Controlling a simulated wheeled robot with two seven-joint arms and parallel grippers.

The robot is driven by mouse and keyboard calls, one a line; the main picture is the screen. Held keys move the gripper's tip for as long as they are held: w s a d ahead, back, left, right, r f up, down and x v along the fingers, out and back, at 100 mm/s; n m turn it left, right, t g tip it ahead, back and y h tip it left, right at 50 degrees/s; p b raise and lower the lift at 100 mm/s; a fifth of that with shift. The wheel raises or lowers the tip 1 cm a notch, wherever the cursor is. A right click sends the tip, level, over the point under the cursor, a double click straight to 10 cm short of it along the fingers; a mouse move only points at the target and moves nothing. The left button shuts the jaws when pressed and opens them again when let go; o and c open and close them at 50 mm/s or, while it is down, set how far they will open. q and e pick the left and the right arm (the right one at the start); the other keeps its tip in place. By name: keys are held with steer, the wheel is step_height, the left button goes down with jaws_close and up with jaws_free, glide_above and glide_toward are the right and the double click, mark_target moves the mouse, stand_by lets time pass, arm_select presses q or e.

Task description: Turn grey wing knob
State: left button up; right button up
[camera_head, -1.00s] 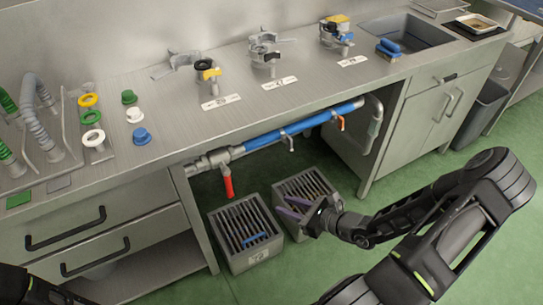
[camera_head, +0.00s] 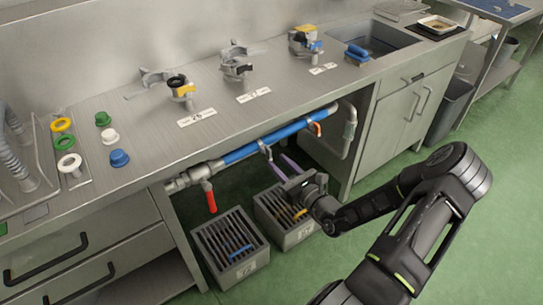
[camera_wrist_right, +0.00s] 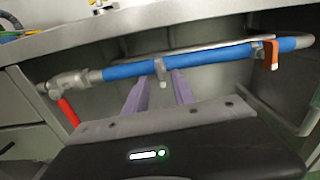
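The grey wing knob (camera_head: 265,150) hangs from the blue pipe (camera_head: 280,134) under the counter. It also shows in the right wrist view (camera_wrist_right: 162,73), between the purple fingertips and nearer the left one in the picture. My right gripper (camera_head: 278,161) is open, its two purple fingers pointing up at the knob from just below. In the wrist view my right gripper (camera_wrist_right: 160,80) is spread with nothing gripped. I cannot tell whether a fingertip touches the knob. My left gripper is out of view.
A red handle (camera_head: 211,200) hangs left on the pipe line, and an orange knob (camera_head: 316,128) sits right of the grey one. Two slatted grey crates (camera_head: 232,265) (camera_head: 298,234) stand on the green floor below. The counter edge overhangs the pipe.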

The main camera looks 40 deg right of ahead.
mark_target(271, 155)
steer(key=shift+w, duration=2.35)
steer(key=shift+c, duration=0.3)
jaws_close()
